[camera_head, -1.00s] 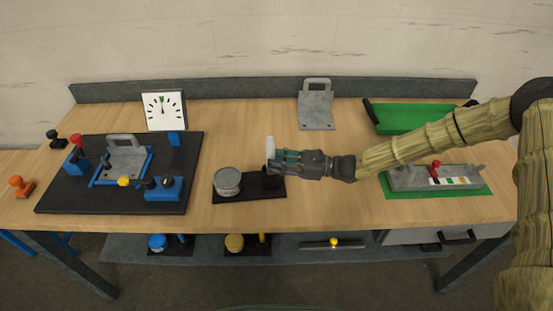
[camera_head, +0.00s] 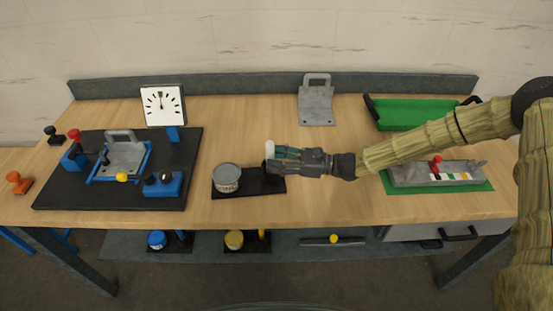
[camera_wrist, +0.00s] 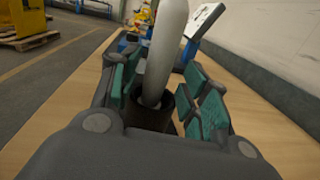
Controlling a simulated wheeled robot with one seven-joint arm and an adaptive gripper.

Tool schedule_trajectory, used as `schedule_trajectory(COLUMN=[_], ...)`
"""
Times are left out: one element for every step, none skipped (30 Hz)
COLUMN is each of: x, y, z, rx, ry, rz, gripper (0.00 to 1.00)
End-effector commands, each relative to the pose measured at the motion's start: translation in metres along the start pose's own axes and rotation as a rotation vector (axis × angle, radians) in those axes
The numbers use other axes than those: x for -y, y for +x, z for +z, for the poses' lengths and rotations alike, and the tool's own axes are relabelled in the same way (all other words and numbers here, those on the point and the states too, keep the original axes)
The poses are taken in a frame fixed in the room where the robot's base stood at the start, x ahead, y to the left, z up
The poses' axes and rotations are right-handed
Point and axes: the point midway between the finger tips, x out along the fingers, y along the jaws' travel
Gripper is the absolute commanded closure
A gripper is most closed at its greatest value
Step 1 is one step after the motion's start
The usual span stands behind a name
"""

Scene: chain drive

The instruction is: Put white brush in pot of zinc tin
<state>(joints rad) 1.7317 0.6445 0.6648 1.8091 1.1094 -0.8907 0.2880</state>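The white brush (camera_head: 270,148) shows as a pale upright shaft just left of my gripper's fingers. In the wrist view the brush (camera_wrist: 165,50) leans slightly, and its lower end is inside a dark round holder (camera_wrist: 150,113). My gripper (camera_head: 282,154) is above the right part of a black tray. Its teal-padded fingers, seen in the wrist view (camera_wrist: 165,88), are on both sides of the brush and holder. I cannot tell whether they press on either. The grey zinc tin pot (camera_head: 227,178) stands on the tray's left part, left of my gripper. Its top looks grey.
The black tray (camera_head: 250,187) lies near the table's front edge. A black board (camera_head: 85,190) with a blue fixture is at left. A grey bracket (camera_head: 316,104), a green tray (camera_head: 412,112) and a grey fixture (camera_head: 430,173) are behind and right. Bare wood (camera_head: 240,125) lies behind the tin.

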Motion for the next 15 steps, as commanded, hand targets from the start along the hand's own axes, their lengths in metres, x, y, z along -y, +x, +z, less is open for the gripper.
schedule_trajectory(x=[0.0002, 0.0002, 0.0002, 0.0002, 0.0002, 0.0002, 0.0002, 0.0002, 0.0002, 0.0002, 0.0002, 0.0002, 0.0002, 0.0002, 0.0001], y=[-0.0001, -0.0001, -0.0001, -0.0001, -0.0001, -0.0001, -0.0001, -0.0002, -0.0001, -0.0001, 0.0000, 0.0001, 0.0002, 0.0003, 0.0004], z=[-0.0002, -0.0002, -0.0002, -0.0002, -0.0002, -0.0002, -0.0002, 0.0000, 0.0004, 0.0010, 0.0019, 0.0035, 0.0049, 0.0066, 0.0092], rx=[0.000, 0.000, 0.000, 0.000, 0.000, 0.000, 0.000, 0.000, 0.000, 0.000, 0.000, 0.000, 0.000, 0.000, 0.000], ry=[0.000, 0.000, 0.000, 0.000, 0.000, 0.000, 0.000, 0.000, 0.000, 0.000, 0.000, 0.000, 0.000, 0.000, 0.000], rz=[0.000, 0.000, 0.000, 0.000, 0.000, -0.001, -0.001, -0.001, -0.001, -0.001, 0.000, 0.000, 0.000, 0.000, 0.000], gripper=[0.48, 0.48, 0.48, 0.48, 0.48, 0.48, 0.48, 0.48, 0.48, 0.48, 0.48, 0.48, 0.48, 0.48, 0.48])
